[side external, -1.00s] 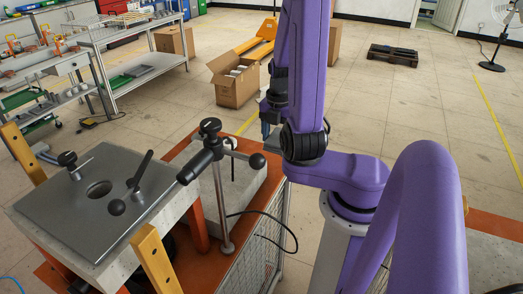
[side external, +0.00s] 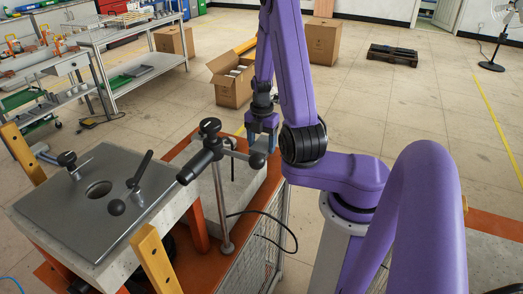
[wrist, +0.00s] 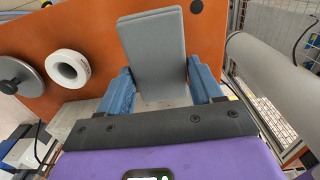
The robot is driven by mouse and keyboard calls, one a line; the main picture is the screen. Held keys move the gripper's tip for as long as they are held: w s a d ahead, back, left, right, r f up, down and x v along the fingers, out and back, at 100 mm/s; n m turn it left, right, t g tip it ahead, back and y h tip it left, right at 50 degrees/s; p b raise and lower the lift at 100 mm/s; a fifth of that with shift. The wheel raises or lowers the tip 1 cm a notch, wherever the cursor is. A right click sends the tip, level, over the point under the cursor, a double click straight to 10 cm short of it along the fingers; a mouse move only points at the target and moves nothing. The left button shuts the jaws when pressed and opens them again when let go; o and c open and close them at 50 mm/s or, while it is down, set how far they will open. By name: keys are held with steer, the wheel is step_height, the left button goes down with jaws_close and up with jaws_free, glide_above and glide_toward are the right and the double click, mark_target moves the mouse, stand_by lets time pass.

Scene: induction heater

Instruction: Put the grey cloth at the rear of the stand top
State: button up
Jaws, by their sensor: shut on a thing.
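The grey cloth (wrist: 153,55) is a folded, flat rectangular block in the wrist view, between the two blue fingers of my gripper (wrist: 162,92). My gripper is shut on it. In the side view my gripper (side external: 262,128) hangs pointing down over the far part of the orange stand top (side external: 268,180), behind the black-knobbed clamp post. I cannot make out the cloth clearly there. The orange stand top also shows below the cloth in the wrist view (wrist: 105,35). Whether the cloth touches it I cannot tell.
A white ring (wrist: 68,68) and a grey disc with a black knob (wrist: 18,75) lie left of the cloth. A grey cylinder (wrist: 270,65) is at right. The clamp post (side external: 219,190) and grey plate (side external: 95,205) stand nearer the side camera. A black cable (side external: 275,218) hangs over the mesh side.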

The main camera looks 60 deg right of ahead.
mark_target(261, 145)
steer(key=shift+w+f, duration=0.1)
steer(key=shift+f, duration=1.55)
steer(key=shift+f, duration=0.2)
steer(key=o, duration=0.9)
steer(key=shift+o, duration=0.2)
steer(key=shift+r, duration=0.1)
